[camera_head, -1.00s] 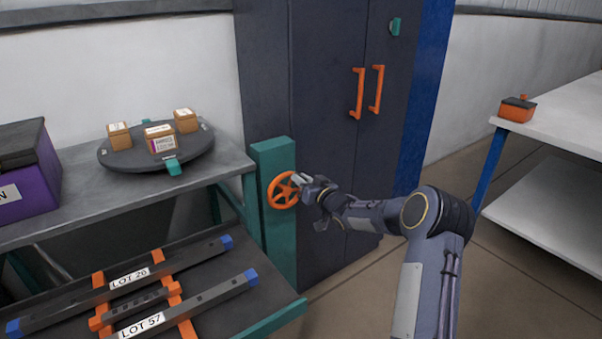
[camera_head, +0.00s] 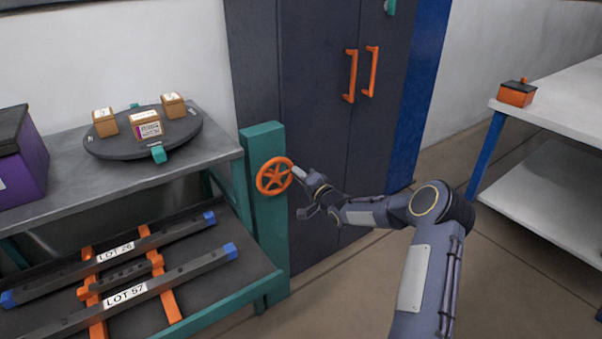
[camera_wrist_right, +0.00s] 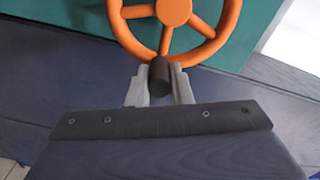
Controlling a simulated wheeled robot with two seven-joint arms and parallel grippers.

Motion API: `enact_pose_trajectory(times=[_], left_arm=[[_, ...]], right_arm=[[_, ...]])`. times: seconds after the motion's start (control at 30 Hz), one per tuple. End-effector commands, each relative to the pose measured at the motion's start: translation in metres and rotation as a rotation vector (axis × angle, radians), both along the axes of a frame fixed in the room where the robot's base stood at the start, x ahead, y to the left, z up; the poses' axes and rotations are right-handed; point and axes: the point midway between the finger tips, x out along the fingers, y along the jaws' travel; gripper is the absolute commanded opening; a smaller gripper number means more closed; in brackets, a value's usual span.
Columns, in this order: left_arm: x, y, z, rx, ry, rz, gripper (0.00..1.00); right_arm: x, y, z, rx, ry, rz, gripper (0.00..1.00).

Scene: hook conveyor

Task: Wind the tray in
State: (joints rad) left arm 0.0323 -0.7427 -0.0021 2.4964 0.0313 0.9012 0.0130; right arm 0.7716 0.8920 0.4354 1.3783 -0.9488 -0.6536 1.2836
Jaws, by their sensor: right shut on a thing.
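The tray (camera_head: 222,266) is a dark, teal-edged surface low under the grey bench, with bars labelled LOT 26 (camera_head: 180,235) and LOT 57 (camera_head: 190,272) on it. An orange handwheel (camera_head: 274,176) is mounted on a teal post (camera_head: 265,225) right of the tray; it also shows in the right wrist view (camera_wrist_right: 174,12). My right gripper (camera_head: 300,173) is at the wheel's right side. In the wrist view its fingers (camera_wrist_right: 160,84) are shut on the wheel's dark knob (camera_wrist_right: 159,75), at the rim's near side. My left gripper is out of view.
The bench (camera_head: 215,150) carries a dark turntable (camera_head: 110,150) with three small boxes and a purple crate (camera_head: 25,170). A dark cabinet (camera_head: 320,130) stands behind my right arm. A white table (camera_head: 565,110) with an orange box (camera_head: 516,93) is at right, with clear floor between.

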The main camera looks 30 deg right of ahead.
Motion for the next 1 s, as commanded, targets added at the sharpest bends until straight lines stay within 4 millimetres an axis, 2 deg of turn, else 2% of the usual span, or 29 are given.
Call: enact_pose_trajectory(times=[0.47,1.0], left_arm=[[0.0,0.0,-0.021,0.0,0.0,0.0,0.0],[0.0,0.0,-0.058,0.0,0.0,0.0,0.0]], right_arm=[[-0.001,0.004,-0.033,0.455,0.038,-0.003,0.0],[-0.003,0.024,-0.06,0.968,0.079,0.0,0.0]])
